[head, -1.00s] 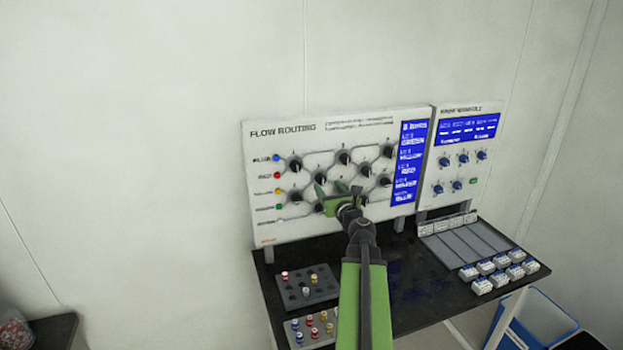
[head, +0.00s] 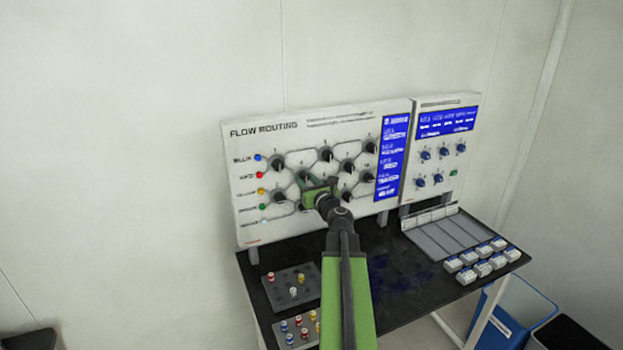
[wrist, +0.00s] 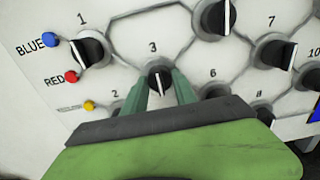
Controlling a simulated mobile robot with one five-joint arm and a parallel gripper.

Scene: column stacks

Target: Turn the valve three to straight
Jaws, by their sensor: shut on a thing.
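The valve three knob (wrist: 160,78) is black with a white pointer line, below the printed "3" on the white flow routing panel (head: 245,222). In the wrist view its pointer line runs nearly upright in the picture. My gripper (wrist: 161,86) has one green finger on each side of this knob and is shut on it. In the head view my green gripper (head: 305,182) is against the panel and hides most of the knob.
Neighbouring knobs stand close: knob 1 (wrist: 90,50) at upper left, knob 7 (wrist: 275,52) at right. A blue-screen panel (head: 448,123) is to the right. Below is a black table (head: 385,310) with a peg tray (head: 290,306) and several white blocks (head: 467,276).

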